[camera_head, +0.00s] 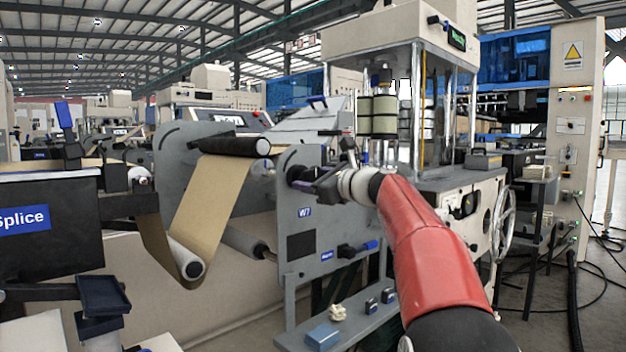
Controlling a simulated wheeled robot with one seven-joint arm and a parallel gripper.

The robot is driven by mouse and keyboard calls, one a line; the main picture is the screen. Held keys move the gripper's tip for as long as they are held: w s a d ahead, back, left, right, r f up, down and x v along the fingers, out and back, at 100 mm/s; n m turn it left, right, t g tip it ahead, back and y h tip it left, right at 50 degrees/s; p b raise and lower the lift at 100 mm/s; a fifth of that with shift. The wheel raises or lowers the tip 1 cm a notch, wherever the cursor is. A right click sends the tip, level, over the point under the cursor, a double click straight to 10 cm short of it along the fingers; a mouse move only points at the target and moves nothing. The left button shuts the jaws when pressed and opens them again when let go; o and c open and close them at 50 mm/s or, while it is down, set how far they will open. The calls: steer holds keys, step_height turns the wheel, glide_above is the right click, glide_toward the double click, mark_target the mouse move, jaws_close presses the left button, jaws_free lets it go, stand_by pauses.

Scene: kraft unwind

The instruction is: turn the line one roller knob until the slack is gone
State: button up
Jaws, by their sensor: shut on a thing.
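My gripper (308,182) is at the outer face of the grey side plate marked W7 (304,240), shut on a black roller knob (295,173). The jaws cover part of the knob. The brown kraft web (212,200) comes down from the black upper roller (233,145) and hangs in a low loop (190,275) around the level of a pale lower roller (186,257). The loop curves up at left toward the splice table (40,177). Whether the web touches the lower roller is unclear.
A white handwheel (503,222) is at right. Dark trays (103,296) stand at lower left.

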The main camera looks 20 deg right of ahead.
steer(key=shift+r+m+p, duration=0.1)
steer(key=shift+m+p, duration=1.1)
steer(key=shift+m, duration=0.1)
steer(key=shift+m+p, duration=0.65)
steer(key=shift+m, duration=0.05)
steer(key=shift+m+p, duration=0.5)
steer(key=shift+p, duration=0.15)
steer(key=shift+m, duration=2.2)
steer(key=o, duration=1)
steer(key=shift+c, duration=0.2)
